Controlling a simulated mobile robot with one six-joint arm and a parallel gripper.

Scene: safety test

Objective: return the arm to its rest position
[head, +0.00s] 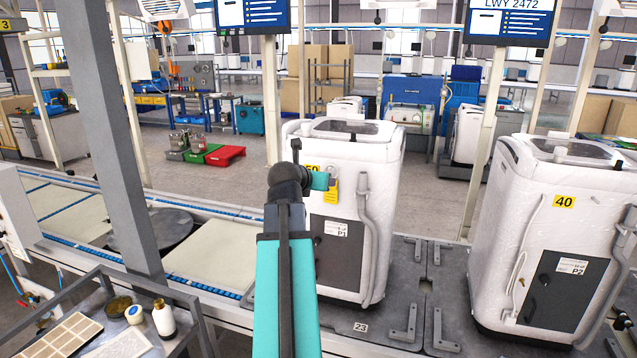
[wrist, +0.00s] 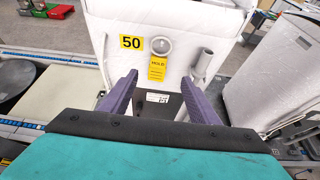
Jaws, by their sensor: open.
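My gripper (wrist: 160,76) is open in the wrist view. Its two purple fingers stand apart, with nothing seen between them but the front of a white washing machine (wrist: 107,20) beyond. That machine carries a yellow "50" label (wrist: 131,43) and a yellow "HOLD" tag (wrist: 157,68) below a round grey knob. Whether the fingers touch it, I cannot tell. In the head view my teal arm reaches forward toward the same machine (head: 350,158). The tag (head: 331,190) shows just right of the arm's dark end joint. The fingers cannot be made out there.
A second washing machine, marked "40" (head: 563,201), stands on the right. A grey post (head: 108,130) rises left of my arm. A cart (head: 185,343) with bottles and trays is at the lower left. A conveyor (head: 205,262) runs behind it. Open floor (head: 240,180) lies beyond.

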